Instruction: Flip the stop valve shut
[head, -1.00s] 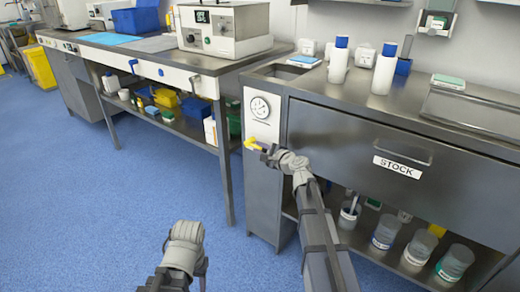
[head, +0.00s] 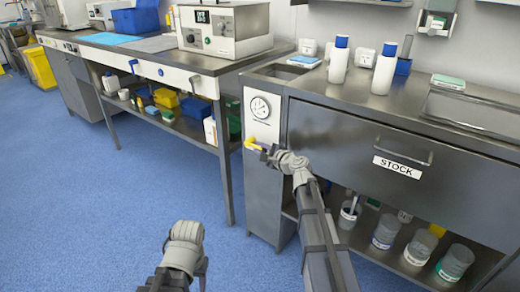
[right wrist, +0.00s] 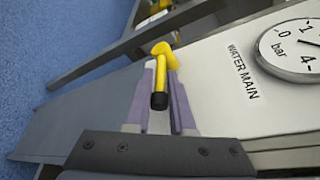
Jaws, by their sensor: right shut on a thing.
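The stop valve (head: 250,142) is a small yellow lever on the white panel at the left end of the steel cabinet, below the gauge. In the right wrist view the yellow lever (right wrist: 163,57) has a black tip that points back toward my gripper. My right gripper (head: 265,151) is shut on the lever, with one finger on each side of it, as the right wrist view shows (right wrist: 162,88). My left gripper (head: 186,246) is low over the floor, away from the valve, and its fingers do not show clearly.
A round pressure gauge (head: 260,107) sits just above the valve; the panel reads "WATER MAIN" in the right wrist view. The STOCK drawer (head: 380,150) is to the right. A steel bench (head: 130,62) stands to the left. Blue floor (head: 90,220) is clear in front.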

